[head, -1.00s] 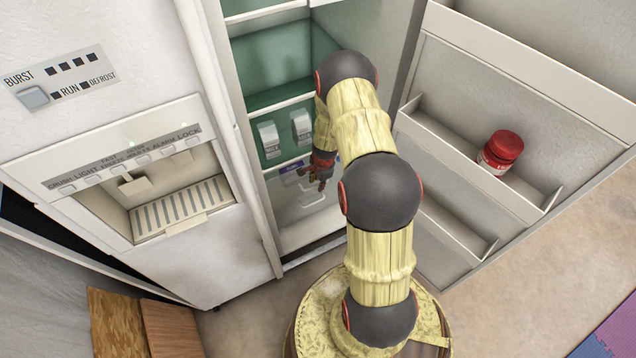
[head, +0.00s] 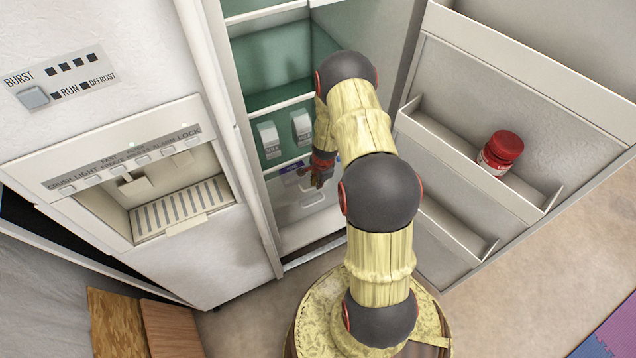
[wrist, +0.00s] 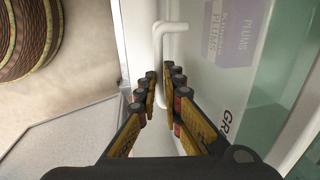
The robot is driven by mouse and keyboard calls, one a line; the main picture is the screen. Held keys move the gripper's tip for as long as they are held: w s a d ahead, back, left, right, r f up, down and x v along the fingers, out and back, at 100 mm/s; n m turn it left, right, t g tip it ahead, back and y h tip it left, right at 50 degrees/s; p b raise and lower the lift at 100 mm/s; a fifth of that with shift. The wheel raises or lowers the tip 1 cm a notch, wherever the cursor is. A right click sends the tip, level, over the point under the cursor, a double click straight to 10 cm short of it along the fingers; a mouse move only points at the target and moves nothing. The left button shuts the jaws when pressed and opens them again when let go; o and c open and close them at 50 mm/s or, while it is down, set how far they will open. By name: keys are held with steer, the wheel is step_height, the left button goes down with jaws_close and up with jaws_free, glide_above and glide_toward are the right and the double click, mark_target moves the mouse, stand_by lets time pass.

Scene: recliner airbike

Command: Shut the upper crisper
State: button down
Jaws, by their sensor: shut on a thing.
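The upper crisper (wrist: 207,83) has a pale, see-through front with dark lettering starting "GR". A purple box marked "PLUMS" shows through it. A white bar handle (wrist: 166,45) stands off its front in the wrist view. My gripper (wrist: 164,86) is shut on this handle, with one finger on each side of it. In the head view my gripper (head: 319,178) is low inside the open fridge, in front of the crisper area. My arm hides much of it there. Another white handle (head: 313,198) shows just below my gripper. I cannot tell how far out the crisper sits.
The open fridge door (head: 500,110) stands at the right, with a red-lidded jar (head: 502,150) in its bin. Two cartons (head: 268,139) stand on the shelf above the crisper. The closed dispenser door (head: 150,165) is at the left.

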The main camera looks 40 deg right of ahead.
steer(key=shift+w+d+r+p, duration=0.1)
steer(key=shift+w+p, duration=0.3)
steer(key=shift+p, duration=0.25)
steer(key=shift+w+d+p, duration=0.15)
steer(key=shift+w+p, duration=0.25)
steer(key=shift+w, duration=0.2)
steer(key=c, duration=2.1)
jaws_free()
steer(key=shift+o, duration=0.9)
step_height(320, 180, up, 12)
steer(key=s, duration=0.2)
steer(key=shift+a+f, duration=0.25)
